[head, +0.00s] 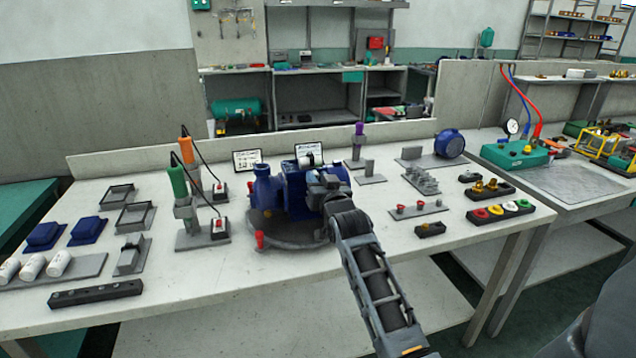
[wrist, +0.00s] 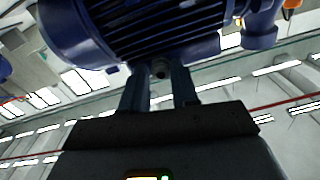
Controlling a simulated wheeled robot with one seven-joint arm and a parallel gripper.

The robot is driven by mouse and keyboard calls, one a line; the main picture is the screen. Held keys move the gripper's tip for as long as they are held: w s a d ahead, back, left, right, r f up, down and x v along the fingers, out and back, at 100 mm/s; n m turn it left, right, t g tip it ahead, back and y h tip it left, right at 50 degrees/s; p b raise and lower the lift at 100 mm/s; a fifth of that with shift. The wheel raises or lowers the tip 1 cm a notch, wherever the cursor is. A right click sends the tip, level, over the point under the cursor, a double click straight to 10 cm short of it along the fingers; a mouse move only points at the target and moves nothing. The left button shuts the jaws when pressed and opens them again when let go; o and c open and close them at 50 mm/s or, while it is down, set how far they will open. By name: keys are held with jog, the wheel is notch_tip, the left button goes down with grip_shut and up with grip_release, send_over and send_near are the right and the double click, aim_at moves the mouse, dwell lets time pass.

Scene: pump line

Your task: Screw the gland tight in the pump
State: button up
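The blue pump (head: 291,190) stands on a round grey turntable (head: 283,238) near the middle of the bench. My gripper (head: 327,183) is at the pump's right side, and my arm hides part of that side. In the wrist view the blue ribbed pump body (wrist: 160,28) fills the top. My gripper's two fingers (wrist: 160,85) reach up to it and stand apart. A small dark round piece (wrist: 160,68) shows between the fingertips; it may be the gland. I cannot tell whether the fingers press on it. In the head view the gland is not clear.
Left of the pump stand a green-handled screwdriver (head: 178,183) and an orange-handled one (head: 187,150) in holders. A purple-handled tool (head: 359,130) stands behind.

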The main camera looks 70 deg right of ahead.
jog(key=shift+o, duration=1)
jog(key=shift+n+p, duration=0.55)
jog(key=shift+n, duration=0.25)
jog(key=shift+f+n, duration=0.1)
jog(key=shift+n, duration=0.8)
jog(key=shift+p, duration=0.3)
jog(key=shift+r+n+p, duration=0.2)
jog(key=shift+n+p, duration=0.4)
jog(key=shift+n, duration=0.3)
jog(key=shift+f+n+p, duration=0.2)
jog(key=shift+n+p, duration=0.1)
jog(key=shift+n, duration=0.5)
jog(key=shift+n, duration=0.3)
